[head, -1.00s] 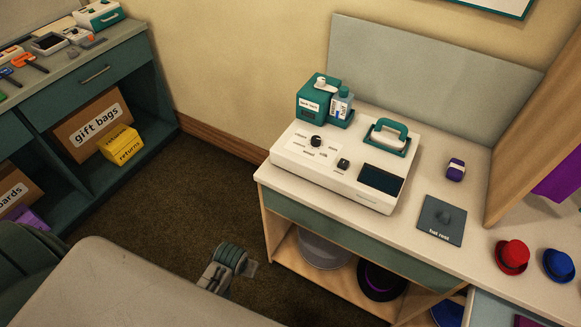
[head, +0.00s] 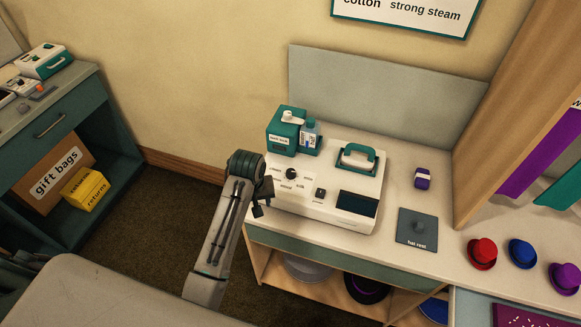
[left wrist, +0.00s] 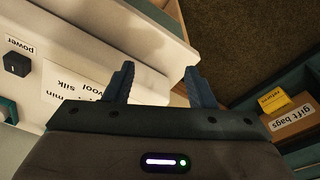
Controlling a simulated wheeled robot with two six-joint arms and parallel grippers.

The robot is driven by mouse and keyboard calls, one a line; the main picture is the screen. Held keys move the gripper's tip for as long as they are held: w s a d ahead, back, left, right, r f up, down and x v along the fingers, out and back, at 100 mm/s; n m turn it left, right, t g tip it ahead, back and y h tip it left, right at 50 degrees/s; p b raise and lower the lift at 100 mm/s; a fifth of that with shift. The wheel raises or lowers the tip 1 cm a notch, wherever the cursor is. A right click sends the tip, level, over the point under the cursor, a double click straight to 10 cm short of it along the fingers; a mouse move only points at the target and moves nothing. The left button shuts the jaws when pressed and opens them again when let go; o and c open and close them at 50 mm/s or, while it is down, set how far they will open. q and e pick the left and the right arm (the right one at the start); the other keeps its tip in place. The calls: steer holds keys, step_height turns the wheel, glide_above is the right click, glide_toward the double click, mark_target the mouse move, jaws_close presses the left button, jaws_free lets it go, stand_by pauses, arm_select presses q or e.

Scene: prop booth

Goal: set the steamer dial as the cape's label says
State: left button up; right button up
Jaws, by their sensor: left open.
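The white steamer (head: 359,227) stands on the counter with a teal-handled head on top. Its black dial (head: 291,173) has small setting words around it, unreadable in the head view. In the left wrist view, part of its panel (left wrist: 85,90) shows "wool", "silk" and "min" upside down; the dial is not seen there. Purple (head: 528,170) and teal (head: 566,185) cloths hang at the right; a white label (head: 576,103) is cut off, so unreadable. My left gripper (head: 262,200) is open and empty at the steamer's left front edge, apart from the dial; its fingers (left wrist: 160,82) show in the wrist view.
A black power switch (head: 320,193) sits right of the dial. A teal box (head: 284,130) and bottle (head: 310,140) stand behind. A wall chart (head: 410,12) reads "cotton strong steam". A hat rest (head: 417,230), purple item (head: 423,178) and hats (head: 482,253) are to the right.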

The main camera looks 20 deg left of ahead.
mark_target(291, 171)
arm_select(q)
steer(key=w+d+r+n+g, duration=0.1)
steer(key=w+d+r+n, duration=0.2)
steer(key=w, duration=0.5)
steer(key=w+d+r+g, duration=0.1)
steer(key=w+d+r, duration=0.2)
steer(key=w+r, duration=0.35)
steer(key=f+p, duration=0.1)
steer(key=f, duration=0.2)
steer(key=f+p, duration=0.1)
steer(key=f, duration=0.2)
steer(key=w+f+p, duration=0.1)
steer(key=f, duration=0.3)
steer(key=shift+a, duration=0.15)
steer(key=shift+f, duration=0.45)
steer(key=shift+c, duration=0.4)
steer(key=c, duration=0.9)
